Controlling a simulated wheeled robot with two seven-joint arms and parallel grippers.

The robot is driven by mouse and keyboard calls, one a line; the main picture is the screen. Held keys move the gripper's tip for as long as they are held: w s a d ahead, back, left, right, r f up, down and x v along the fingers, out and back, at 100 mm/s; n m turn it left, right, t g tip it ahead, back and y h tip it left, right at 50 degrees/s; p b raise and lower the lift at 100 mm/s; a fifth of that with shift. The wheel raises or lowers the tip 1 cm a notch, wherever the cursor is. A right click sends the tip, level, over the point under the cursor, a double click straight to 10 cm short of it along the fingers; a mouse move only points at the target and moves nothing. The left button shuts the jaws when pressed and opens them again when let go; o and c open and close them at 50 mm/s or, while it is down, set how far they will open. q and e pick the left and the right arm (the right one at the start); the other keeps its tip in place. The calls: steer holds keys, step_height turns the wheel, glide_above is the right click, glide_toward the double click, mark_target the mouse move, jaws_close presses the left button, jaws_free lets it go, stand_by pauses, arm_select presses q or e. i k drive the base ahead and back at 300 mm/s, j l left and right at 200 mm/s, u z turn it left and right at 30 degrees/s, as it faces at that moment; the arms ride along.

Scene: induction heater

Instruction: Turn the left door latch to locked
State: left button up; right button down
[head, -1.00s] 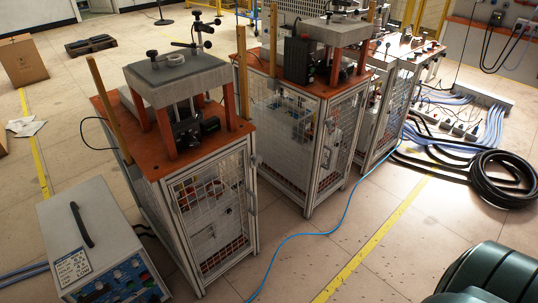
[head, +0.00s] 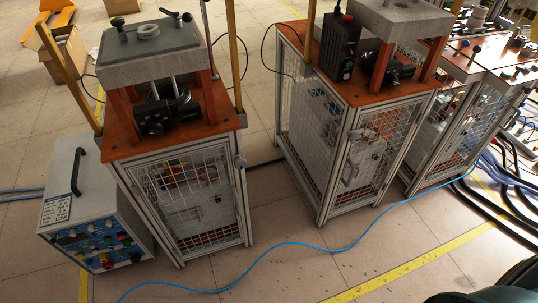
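The left cabinet has a wire-mesh front door (head: 190,205) in a metal frame, and it looks closed. A small grey latch-like part (head: 240,161) sits at the upper right edge of this door. It is too small to tell whether it is turned to locked. The middle cabinet has a mesh door (head: 372,150) with a grey handle (head: 349,172) near its left edge. I cannot tell from the picture which of these parts is the left door latch. Neither of my grippers is in view.
A grey control box (head: 88,215) stands on the floor left of the left cabinet. A blue cable (head: 290,244) crosses the floor in front of the cabinets. A third cabinet (head: 455,125) stands at the right. The tiled floor in front is otherwise mostly clear.

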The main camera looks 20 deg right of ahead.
mark_target(240, 163)
steer(key=l+u, duration=0.2)
steer(key=l, duration=1.6)
